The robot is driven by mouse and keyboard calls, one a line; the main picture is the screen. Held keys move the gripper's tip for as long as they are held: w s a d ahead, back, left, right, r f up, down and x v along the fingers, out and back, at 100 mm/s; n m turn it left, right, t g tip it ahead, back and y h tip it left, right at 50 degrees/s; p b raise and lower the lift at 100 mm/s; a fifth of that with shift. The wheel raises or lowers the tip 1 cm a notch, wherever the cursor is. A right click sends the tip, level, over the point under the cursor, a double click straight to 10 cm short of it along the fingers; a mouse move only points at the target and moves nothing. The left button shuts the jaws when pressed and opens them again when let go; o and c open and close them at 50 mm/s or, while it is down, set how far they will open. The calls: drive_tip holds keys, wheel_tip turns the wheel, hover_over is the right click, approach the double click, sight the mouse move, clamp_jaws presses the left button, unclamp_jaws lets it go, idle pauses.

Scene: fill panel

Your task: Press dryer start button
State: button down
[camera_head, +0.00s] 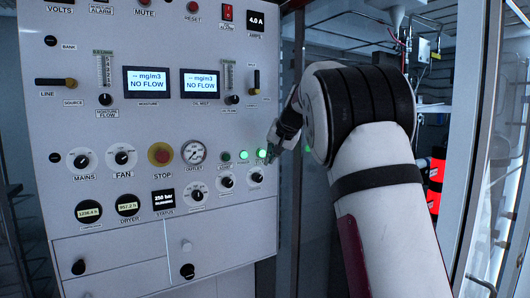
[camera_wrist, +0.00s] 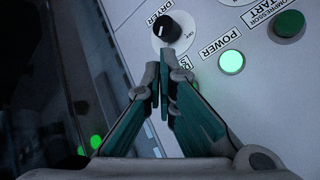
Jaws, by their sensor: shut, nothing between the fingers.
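The control panel carries a row of round buttons. In the head view a lit green button (camera_head: 262,153) is at the row's right end, close beside my gripper (camera_head: 272,152); its label cannot be read. In the wrist view my gripper (camera_wrist: 159,82) is shut and empty, its fingertips pointing at the panel. Whether the tips touch the panel cannot be told. The black dryer knob (camera_wrist: 172,28) sits just above the tips.
A lit green power button (camera_wrist: 231,62) and a dark green compressor start button (camera_wrist: 288,23) are to the right in the wrist view. The red emergency stop (camera_head: 160,154) and gauge (camera_head: 194,152) are farther left on the panel. A glass door (camera_head: 480,150) stands right of my arm.

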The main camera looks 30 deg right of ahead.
drive_tip(key=shift+s+p, duration=0.55)
drive_tip(key=shift+s, duration=1)
drive_tip(key=s+a+n+g+y, duration=0.15)
drive_tip(key=s+a+n, duration=0.25)
drive_tip(key=s+a, duration=1.35)
drive_tip(key=s+a+f+n, duration=0.1)
drive_tip(key=s+a+f, duration=0.1)
drive_tip(key=s, duration=0.6)
drive_tip(key=s+a+f+n+g, duration=0.1)
drive_tip(key=s+a+f, duration=0.1)
drive_tip(key=s+f, duration=0.3)
drive_tip(key=s+a+f+n, duration=0.2)
drive_tip(key=s+f, duration=0.1)
drive_tip(key=s, duration=0.8)
drive_tip(key=shift+f+g+h, duration=0.35)
drive_tip(key=shift+h, duration=0.1)
